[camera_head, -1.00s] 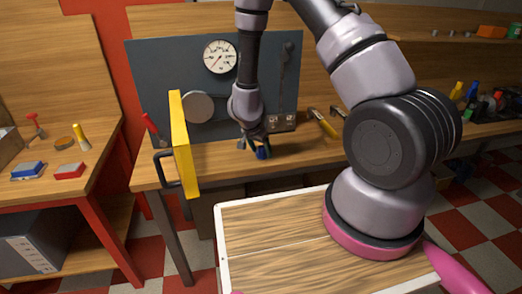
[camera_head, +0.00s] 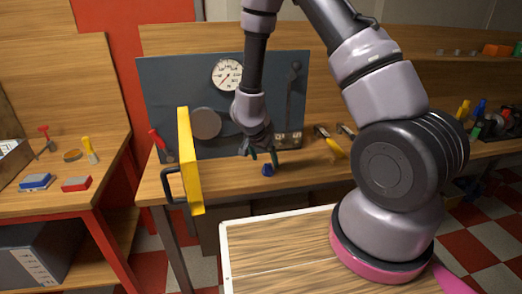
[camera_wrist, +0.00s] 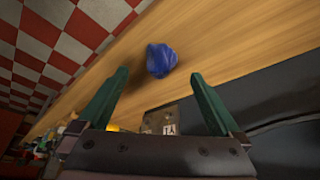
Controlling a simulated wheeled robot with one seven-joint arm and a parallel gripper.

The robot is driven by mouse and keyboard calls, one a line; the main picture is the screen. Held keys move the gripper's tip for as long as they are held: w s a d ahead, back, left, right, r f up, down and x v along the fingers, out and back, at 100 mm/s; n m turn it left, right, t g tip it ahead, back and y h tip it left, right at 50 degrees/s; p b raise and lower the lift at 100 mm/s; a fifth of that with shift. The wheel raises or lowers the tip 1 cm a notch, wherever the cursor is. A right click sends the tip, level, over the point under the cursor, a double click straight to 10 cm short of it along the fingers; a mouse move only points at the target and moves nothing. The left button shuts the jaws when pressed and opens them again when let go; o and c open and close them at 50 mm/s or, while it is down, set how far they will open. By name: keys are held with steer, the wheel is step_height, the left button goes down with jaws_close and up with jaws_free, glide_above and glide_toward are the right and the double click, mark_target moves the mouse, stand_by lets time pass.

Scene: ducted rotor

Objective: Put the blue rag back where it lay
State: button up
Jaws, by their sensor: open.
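The blue rag (camera_head: 267,170) is a small crumpled lump on the wooden workbench, in front of the grey panel. It also shows in the wrist view (camera_wrist: 161,60), resting on the wood just beyond my fingertips. My gripper (camera_head: 263,158) is open, with its two green fingers apart and nothing between them. In the wrist view my gripper (camera_wrist: 158,78) points toward the rag, which lies ahead of the gap and apart from both fingers.
A yellow door-like panel (camera_head: 190,160) with a black handle stands at the bench's left. The grey panel (camera_head: 165,85) carries a gauge (camera_head: 227,74) and a lever. A yellow-handled tool (camera_head: 336,148) lies right of the rag. Bare bench wood lies around the rag.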

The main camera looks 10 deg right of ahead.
step_height(320, 180, up, 34)
steer(key=a+n+t+y, duration=0.3)
steer(key=t+y, duration=0.2)
steer(key=y, duration=0.2)
steer(key=s+d+r, duration=0.2)
steer(key=s+d, duration=0.1)
steer(key=s, duration=0.4)
steer(key=s+d+r+n+h, duration=0.1)
steer(key=s+d+r, duration=0.2)
steer(key=s, duration=0.4)
steer(key=s+d+r+g, duration=0.1)
steer(key=s+d+r, duration=0.2)
steer(key=s+d, duration=0.2)
steer(key=shift+s+n+h, duration=0.4)
steer(key=shift+s, duration=0.5)
steer(key=shift+a+r, duration=0.1)
steer(key=shift+a, duration=0.05)
